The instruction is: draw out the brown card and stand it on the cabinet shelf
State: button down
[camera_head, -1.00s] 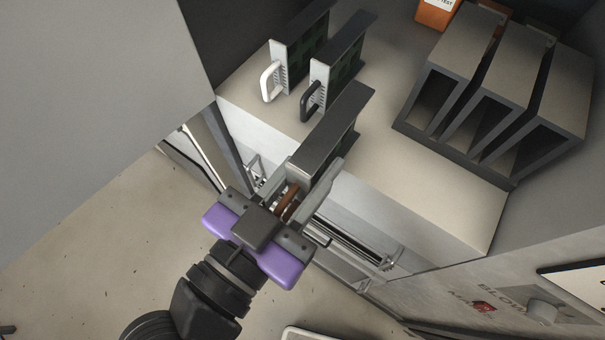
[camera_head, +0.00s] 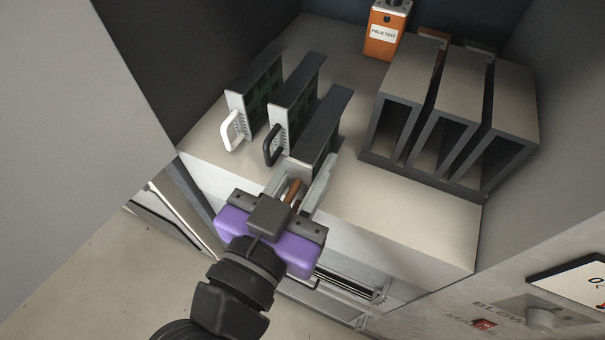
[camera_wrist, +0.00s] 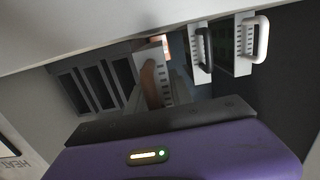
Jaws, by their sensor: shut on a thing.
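The brown card (camera_head: 322,130) is a dark module with a brown handle (camera_head: 292,191). It is upright over the front part of the cabinet shelf (camera_head: 400,215), to the right of the black-handled card. I cannot tell whether its bottom edge touches the shelf. My purple-bodied gripper (camera_head: 299,190) is shut on the brown handle, at the shelf's front edge. In the wrist view the brown handle (camera_wrist: 148,80) shows just beyond the gripper body, and the fingers partly hide the card's front.
A black-handled card (camera_head: 297,100) and a white-handled card (camera_head: 256,88) stand upright on the left. A rack with empty slots (camera_head: 408,185) stands on the right. An orange box (camera_head: 384,35) is at the back. A grey panel (camera_head: 70,90) is close at left.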

aim_at(330, 146)
jog(key=shift+r+b+x, duration=0.15)
jog(key=shift+b+x, duration=0.15)
jog(key=shift+x, duration=1.65)
jog(key=shift+r+b+x, duration=0.1)
jog(key=shift+b+x, duration=0.15)
jog(key=shift+x, duration=1.75)
jog(key=shift+f+b, duration=0.8)
jog(key=c, duration=1.1)
grip_release()
jog(key=shift+o, duration=0.2)
jog(key=b+v, duration=0.1)
jog(key=v, duration=0.6)
jog(key=shift+s+a+r, duration=0.1)
jog(key=shift+s, duration=0.25)
